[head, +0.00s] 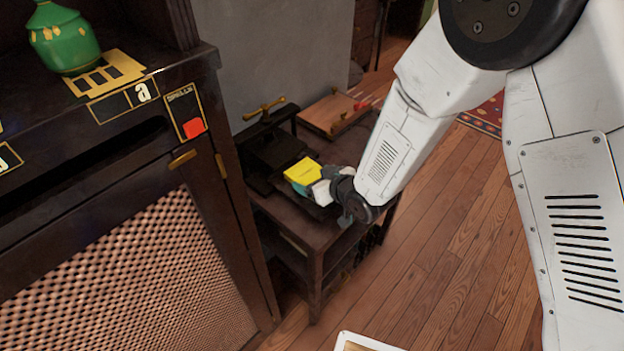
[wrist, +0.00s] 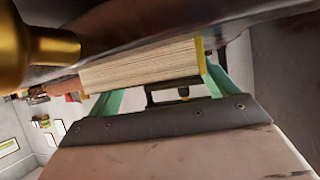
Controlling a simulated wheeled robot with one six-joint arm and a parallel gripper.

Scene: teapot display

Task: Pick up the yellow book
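The yellow book (head: 303,171) shows its bright cover in the head view, over the small dark table (head: 312,232). In the wrist view, the book's page edges (wrist: 140,62) lie across the front of my gripper, with a strip of yellow cover at the right end. My gripper (head: 314,188) is at the near side of the book. In the wrist view, the teal fingers of my gripper (wrist: 160,84) are spread wide at the book. The book hides the left fingertip. I cannot tell whether the fingers press on the book.
A black press with a brass handle (head: 264,108) stands beside the book. A wooden board (head: 333,113) lies at the table's back. A dark cabinet (head: 110,190) with a green teapot (head: 66,40) is at left. Wooden floor (head: 440,255) is clear at right.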

